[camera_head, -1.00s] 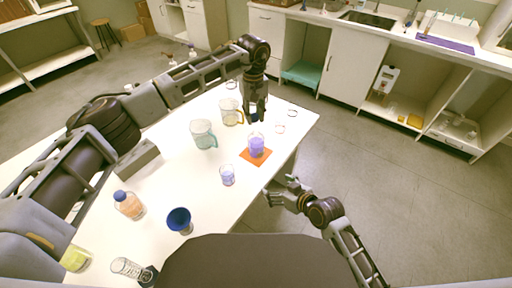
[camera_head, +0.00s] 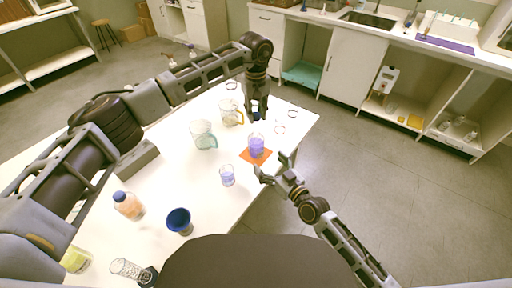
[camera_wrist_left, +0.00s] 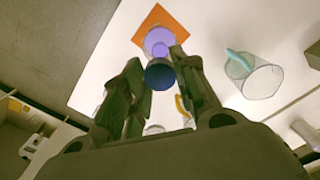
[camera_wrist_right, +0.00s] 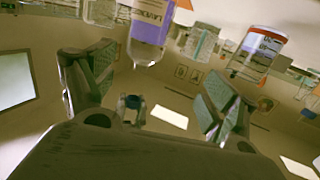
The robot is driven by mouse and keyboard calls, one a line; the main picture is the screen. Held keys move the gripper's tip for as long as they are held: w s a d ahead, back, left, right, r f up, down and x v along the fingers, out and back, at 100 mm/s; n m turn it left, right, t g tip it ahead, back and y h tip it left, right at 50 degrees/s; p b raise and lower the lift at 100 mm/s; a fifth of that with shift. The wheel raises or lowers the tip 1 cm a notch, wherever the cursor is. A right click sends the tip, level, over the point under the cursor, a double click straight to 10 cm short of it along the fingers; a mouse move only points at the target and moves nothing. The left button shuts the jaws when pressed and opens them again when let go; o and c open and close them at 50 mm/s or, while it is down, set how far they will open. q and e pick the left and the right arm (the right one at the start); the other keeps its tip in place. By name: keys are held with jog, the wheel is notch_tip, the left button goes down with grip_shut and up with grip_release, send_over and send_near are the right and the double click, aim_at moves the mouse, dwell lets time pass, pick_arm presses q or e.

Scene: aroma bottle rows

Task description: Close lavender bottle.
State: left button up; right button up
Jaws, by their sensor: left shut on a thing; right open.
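The lavender bottle (camera_head: 256,149), clear with purple liquid, stands upright on an orange mat (camera_head: 245,159). It shows at the top of the right wrist view (camera_wrist_right: 148,38), label partly cut off. My left gripper (camera_head: 256,112) is shut on a dark blue cap (camera_wrist_left: 160,74), held behind and above the bottle in the head view. In the left wrist view the bottle (camera_wrist_left: 159,40) appears just beyond the cap; the exact gap is unclear. My right gripper (camera_head: 273,171) is open and empty at the table edge, close in front of the bottle, fingers spread to either side below it.
A glass with pale purple liquid (camera_head: 227,176) stands left of the mat. Two jugs (camera_head: 203,135) (camera_head: 231,112) stand farther back. A blue cup (camera_head: 179,220) and an orange-liquid bottle (camera_head: 128,206) stand nearer. Small glass rings lie at the back right. The floor right is clear.

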aim_at(257, 140)
jog(key=shift+w+d+r+m+t, duration=0.2)
jog(key=shift+w+d+m+t, duration=0.1)
jog(key=shift+w+d+t, duration=0.45)
jog(key=shift+w+a, duration=0.15)
jog(key=shift+x, duration=5.85)
jog(key=shift+f, duration=0.15)
jog(key=c, duration=1.5)
pick_arm(q)
jog(key=shift+f, duration=2.45)
pick_arm(e)
jog(key=shift+c, duration=0.2)
pick_arm(q)
jog(key=shift+f, duration=0.15)
